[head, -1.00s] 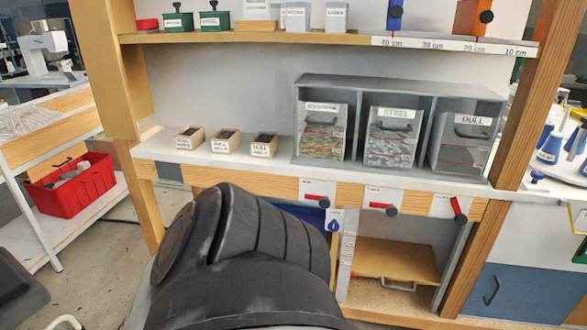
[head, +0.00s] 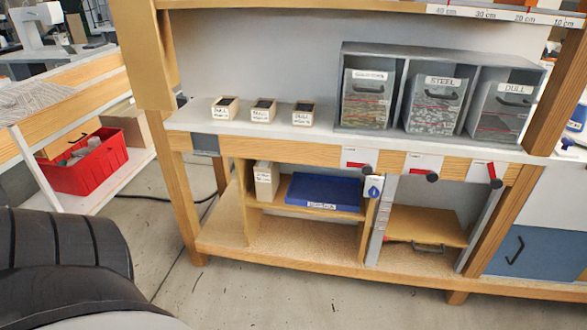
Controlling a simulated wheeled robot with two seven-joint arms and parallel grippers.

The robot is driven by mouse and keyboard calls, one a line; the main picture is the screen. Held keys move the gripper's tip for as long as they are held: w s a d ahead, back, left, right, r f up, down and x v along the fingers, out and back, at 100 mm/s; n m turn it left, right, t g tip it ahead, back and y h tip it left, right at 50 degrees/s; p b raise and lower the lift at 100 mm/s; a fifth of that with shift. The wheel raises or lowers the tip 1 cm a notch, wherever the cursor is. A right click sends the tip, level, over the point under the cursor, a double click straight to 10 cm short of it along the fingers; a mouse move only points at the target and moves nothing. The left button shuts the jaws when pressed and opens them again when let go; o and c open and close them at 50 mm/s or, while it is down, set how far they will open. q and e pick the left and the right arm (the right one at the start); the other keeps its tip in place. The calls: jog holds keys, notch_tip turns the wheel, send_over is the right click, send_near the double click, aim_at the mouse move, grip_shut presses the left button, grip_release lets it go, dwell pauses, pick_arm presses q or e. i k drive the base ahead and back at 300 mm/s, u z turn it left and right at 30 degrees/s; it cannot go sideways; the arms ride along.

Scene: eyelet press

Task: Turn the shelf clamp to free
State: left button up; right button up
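Three red levers with black knobs sit on white label plates along the wooden front rail. The left lever (head: 358,166) and the middle lever (head: 422,174) point right and slightly down. The right lever (head: 493,174) points steeply down. The label print is too small to read, so I cannot tell which lever is the shelf clamp. Below the rail is a tilted-looking wooden shelf board (head: 428,226) with a dark handle, beside a marked grey upright (head: 382,222). A dark rounded part of my own arm fills the lower left. Neither gripper is in view.
A blue flat case (head: 324,192) and a white box (head: 266,182) stand on the left lower shelf. Grey bins (head: 437,101) and small labelled boxes (head: 263,110) stand on the counter (head: 190,119). A red crate (head: 92,163) is at left. The floor in front is clear.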

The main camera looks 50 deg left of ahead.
aim_at(373, 193)
jog(key=u, duration=1.65)
jog(key=i, duration=1)
